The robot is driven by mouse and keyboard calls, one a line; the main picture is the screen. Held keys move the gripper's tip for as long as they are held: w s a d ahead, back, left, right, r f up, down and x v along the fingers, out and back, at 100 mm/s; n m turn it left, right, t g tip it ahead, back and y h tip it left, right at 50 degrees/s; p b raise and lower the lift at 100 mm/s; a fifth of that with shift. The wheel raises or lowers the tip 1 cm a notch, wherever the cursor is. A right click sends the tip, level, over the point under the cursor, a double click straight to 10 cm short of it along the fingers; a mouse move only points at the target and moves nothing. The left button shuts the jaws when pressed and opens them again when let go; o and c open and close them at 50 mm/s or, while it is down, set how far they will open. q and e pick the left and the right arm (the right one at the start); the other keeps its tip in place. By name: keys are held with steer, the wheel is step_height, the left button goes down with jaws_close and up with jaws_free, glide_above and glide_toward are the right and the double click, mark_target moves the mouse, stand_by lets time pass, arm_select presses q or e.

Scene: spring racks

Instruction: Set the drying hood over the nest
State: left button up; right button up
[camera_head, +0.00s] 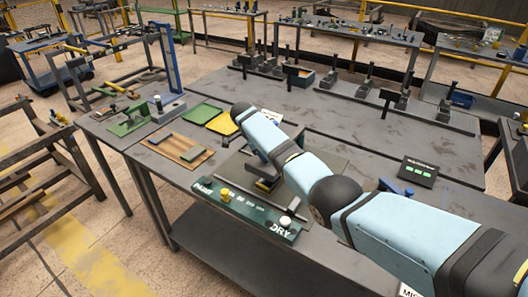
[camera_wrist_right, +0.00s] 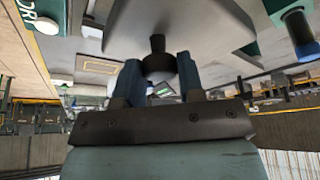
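In the right wrist view the grey hood (camera_wrist_right: 215,25) fills the upper middle, with a dark round-ended knob (camera_wrist_right: 158,48). My right gripper (camera_wrist_right: 160,78) has its two blue fingers closed on either side of this knob. In the head view my right arm hides that gripper and most of what is under it. A dark olive-grey flat surface (camera_head: 232,172) shows on both sides of the arm, with a small dark and yellow block (camera_head: 266,184) at its front. I cannot tell whether this is the nest's place, and no nest is clearly seen. My left gripper is not in view.
A green panel (camera_head: 240,206) marked DRY, with yellow and white buttons, runs along the bench's front edge. A brown board (camera_head: 171,145), green tray (camera_head: 203,113) and yellow tray (camera_head: 222,124) lie left. A display (camera_head: 418,172) and blue part (camera_head: 397,189) stand right. The back rail holds several clamps.

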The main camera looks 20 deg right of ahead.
steer(key=o, duration=0.3)
steer(key=shift+w+r, duration=0.15)
steer(key=shift+r, duration=0.05)
steer(key=shift+o, duration=0.5)
steer(key=shift+f, duration=0.15)
steer(key=shift+a, duration=0.1)
steer(key=b+v, duration=0.1)
steer(key=v, duration=1.2)
steer(key=shift+r+b, duration=0.4)
